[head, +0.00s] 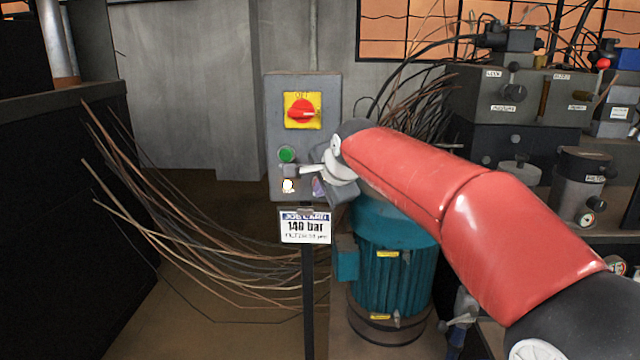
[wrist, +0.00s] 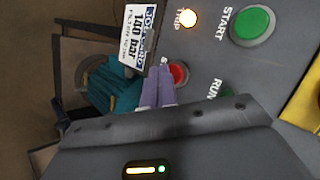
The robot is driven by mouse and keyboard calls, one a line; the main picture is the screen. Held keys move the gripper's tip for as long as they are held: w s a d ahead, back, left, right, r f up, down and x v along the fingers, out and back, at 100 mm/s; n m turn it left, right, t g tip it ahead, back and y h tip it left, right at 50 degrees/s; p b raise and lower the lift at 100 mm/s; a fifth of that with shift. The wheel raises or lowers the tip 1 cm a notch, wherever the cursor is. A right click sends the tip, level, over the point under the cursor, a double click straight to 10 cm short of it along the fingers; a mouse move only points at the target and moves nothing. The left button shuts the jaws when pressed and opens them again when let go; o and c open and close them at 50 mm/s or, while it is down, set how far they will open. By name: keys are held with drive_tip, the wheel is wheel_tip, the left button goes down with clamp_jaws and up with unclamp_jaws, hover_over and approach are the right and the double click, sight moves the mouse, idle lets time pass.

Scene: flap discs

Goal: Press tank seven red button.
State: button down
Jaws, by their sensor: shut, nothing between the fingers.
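A grey control box (head: 273,115) stands on a post in the head view. In the wrist view a red button (wrist: 179,73) shows on its face, partly covered by my fingers. My gripper (head: 318,187) is in front of the box's lower right part; in the wrist view its purple fingers (wrist: 160,86) are shut and empty, with tips beside the red button's edge. I cannot tell whether they touch the box. The red button is hidden in the head view. No tank seven label is readable.
A 140 bar card (head: 306,226) hangs below. A teal motor (head: 392,275) stands behind my arm. Loose wires (head: 190,230) spread left.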

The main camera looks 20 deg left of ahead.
drive_tip(key=shift+w+a, duration=0.15)
drive_tip(key=shift+w, duration=0.4)
idle(0.7)
drive_tip(key=shift+s, duration=0.1)
drive_tip(key=shift+s+d+b, duration=0.25)
drive_tip(key=shift+s+b, duration=0.25)
drive_tip(key=shift+s, duration=0.25)
drive_tip(key=shift+s+d+b, duration=0.2)
drive_tip(key=shift+s+b, duration=0.3)
drive_tip(key=shift+s, duration=0.35)
drive_tip(key=shift+s+d+b, duration=0.2)
drive_tip(key=shift+s+b, duration=0.25)
drive_tip(key=shift+s, duration=0.35)
drive_tip(key=shift+s+d+b, duration=0.2)
drive_tip(key=shift+s+b, duration=0.3)
drive_tip(key=shift+s, duration=0.35)
